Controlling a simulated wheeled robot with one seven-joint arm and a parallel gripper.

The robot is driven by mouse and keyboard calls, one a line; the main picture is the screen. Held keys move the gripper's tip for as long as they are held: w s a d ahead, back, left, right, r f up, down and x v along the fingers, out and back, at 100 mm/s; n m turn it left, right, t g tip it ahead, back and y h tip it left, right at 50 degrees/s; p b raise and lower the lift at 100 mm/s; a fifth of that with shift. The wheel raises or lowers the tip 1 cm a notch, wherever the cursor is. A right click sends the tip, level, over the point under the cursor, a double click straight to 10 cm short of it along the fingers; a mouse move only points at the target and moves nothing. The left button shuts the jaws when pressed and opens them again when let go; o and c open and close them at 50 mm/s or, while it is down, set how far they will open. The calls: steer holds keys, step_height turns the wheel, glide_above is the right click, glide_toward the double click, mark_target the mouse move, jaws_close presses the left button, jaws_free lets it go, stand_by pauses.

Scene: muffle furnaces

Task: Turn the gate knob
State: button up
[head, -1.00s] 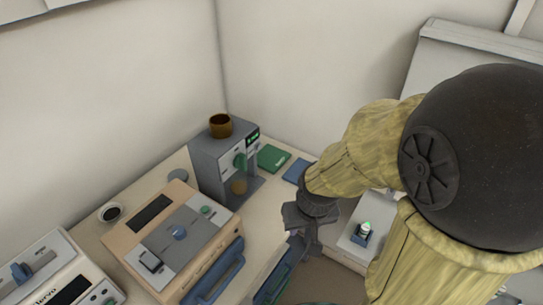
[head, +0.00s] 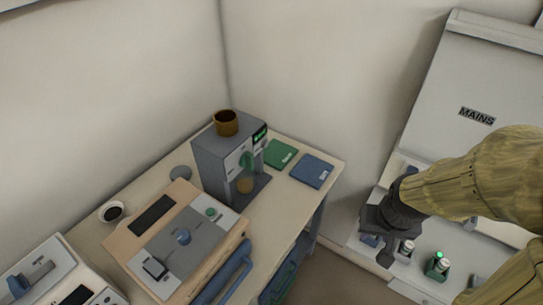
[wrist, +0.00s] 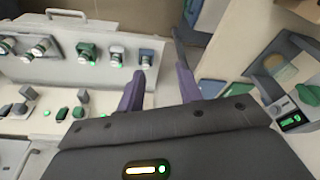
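No knob has a label I can read as gate, so I cannot tell which is the gate knob. In the wrist view, a pale panel (wrist: 63,68) bears several knobs, including a green one (wrist: 87,51), with small green lights. My gripper (wrist: 160,72) has its fingers apart with nothing visible between them. In the head view, it hangs near the right-hand panel, its fingertips unclear.
A brown cup (head: 226,123) stands on the grey machine. Green (head: 281,154) and blue (head: 312,171) flat items lie on the table. Another pale unit (head: 35,268) is at lower left. A grey board marked MAINS (head: 477,75) rises at right. A floor gap separates table and panel.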

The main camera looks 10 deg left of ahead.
steer(key=shift+w+d, duration=0.1)
stand_by(0.3)
steer(key=w+a+f+n+t+y+b, duration=0.1)
steer(key=w+a+f+n+t+y, duration=0.15)
steer(key=w, duration=0.55)
steer(key=w+a+f+n+t+y+b, duration=0.1)
steer(key=w+a+f+n+t+b, duration=0.1)
steer(key=w+n+t, duration=0.35)
steer(key=a+r+n+g+y+b, duration=0.1)
steer(key=a+n+y, duration=0.4)
steer(key=a+y, duration=0.7)
steer(key=g+y+b, duration=0.1)
steer(key=g, duration=0.1)
steer(key=shift+s+r+g, duration=0.2)
steer(key=shift+s+g, duration=0.1)
